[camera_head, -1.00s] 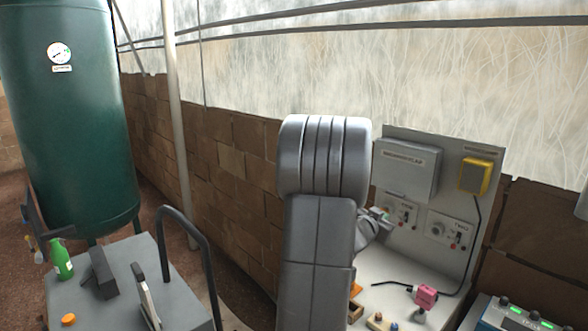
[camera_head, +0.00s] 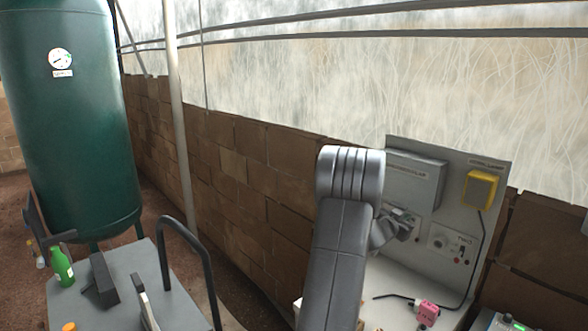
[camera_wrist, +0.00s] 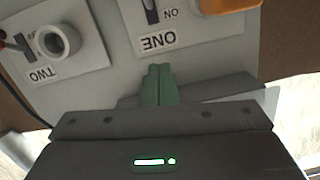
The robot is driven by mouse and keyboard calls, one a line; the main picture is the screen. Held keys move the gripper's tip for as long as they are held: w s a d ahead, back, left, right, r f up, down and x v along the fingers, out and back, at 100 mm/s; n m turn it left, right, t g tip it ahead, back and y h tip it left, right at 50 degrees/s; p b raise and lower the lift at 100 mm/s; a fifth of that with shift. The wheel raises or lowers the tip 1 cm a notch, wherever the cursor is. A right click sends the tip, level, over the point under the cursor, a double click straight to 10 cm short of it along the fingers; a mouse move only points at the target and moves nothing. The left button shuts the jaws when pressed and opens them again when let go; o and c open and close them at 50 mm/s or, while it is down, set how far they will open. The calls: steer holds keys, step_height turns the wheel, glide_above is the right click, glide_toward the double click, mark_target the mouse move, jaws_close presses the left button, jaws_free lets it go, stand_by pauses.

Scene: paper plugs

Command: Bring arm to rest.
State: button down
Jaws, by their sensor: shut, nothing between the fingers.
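My gripper (camera_head: 405,216) is at the upright panel (camera_head: 484,165), partly hidden behind my arm's grey links. In the wrist view its two green fingers (camera_wrist: 157,84) are together with nothing between them. They are in front of the panel, near the label ONE (camera_wrist: 157,42). I cannot tell whether they touch it. The panel's TWO plate (camera_head: 451,244) is to the right of my gripper. In the upside-down wrist view, a round socket (camera_wrist: 57,42) sits on this plate.
A pink plug (camera_head: 428,312) with a black cable lies on the bench below the panel. A yellow box (camera_head: 481,189) and a grey box (camera_head: 415,178) are on the panel. A brick wall (camera_head: 250,190) stands behind. A cart with a black handle (camera_head: 188,247) is at left.

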steer(key=b+v, duration=0.2)
steer(key=v, duration=0.9)
steer(key=shift+d+r, duration=0.25)
steer(key=shift+r, duration=0.15)
